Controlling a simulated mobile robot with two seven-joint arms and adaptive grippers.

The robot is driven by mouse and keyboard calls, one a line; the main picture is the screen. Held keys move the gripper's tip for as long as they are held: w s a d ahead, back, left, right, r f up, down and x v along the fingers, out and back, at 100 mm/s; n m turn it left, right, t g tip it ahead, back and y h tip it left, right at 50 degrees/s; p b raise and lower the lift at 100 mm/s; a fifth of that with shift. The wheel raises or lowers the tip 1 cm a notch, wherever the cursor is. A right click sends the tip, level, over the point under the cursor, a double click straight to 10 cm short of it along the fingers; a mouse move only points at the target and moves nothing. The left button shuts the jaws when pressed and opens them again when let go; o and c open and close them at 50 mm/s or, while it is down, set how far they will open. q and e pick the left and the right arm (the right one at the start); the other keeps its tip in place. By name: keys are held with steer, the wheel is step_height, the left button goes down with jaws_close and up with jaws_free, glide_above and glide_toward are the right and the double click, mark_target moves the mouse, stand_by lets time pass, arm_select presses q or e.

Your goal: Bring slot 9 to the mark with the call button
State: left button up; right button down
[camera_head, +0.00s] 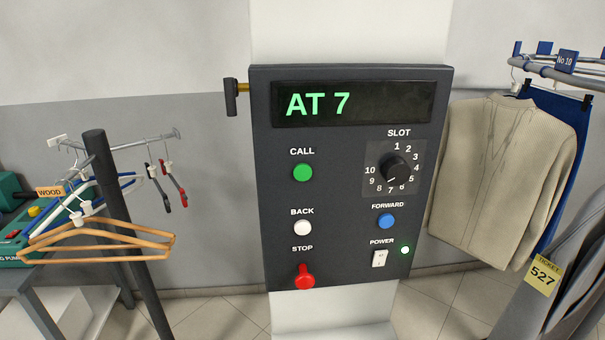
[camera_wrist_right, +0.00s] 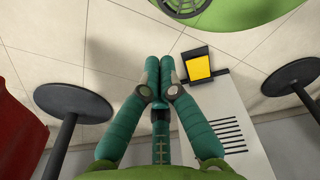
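The dark control panel (camera_head: 355,185) faces me in the head view. Its display (camera_head: 352,103) reads "AT 7" in green. The green CALL button (camera_head: 303,173) is at the left, under the display. The SLOT dial (camera_head: 395,169) is at the right, and its white mark appears to point to 7. The conveyor rail (camera_head: 560,75) at the right carries a blue "No 10" tag (camera_head: 567,61); slot 9 cannot be made out. My right gripper (camera_wrist_right: 159,66) is shut and empty in the right wrist view, above the floor. My left gripper is not in view.
The panel also has a white BACK button (camera_head: 303,228), red STOP (camera_head: 304,277), blue FORWARD button (camera_head: 386,221) and POWER switch (camera_head: 379,259) with a lit lamp. A hanger stand (camera_head: 124,230) is left; a beige sweater (camera_head: 500,180) hangs right.

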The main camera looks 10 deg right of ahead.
steer(key=shift+a, duration=0.4)
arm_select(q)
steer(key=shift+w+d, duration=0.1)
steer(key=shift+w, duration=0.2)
arm_select(e)
steer(key=shift+w+d, duration=0.2)
steer(key=shift+d, duration=0.05)
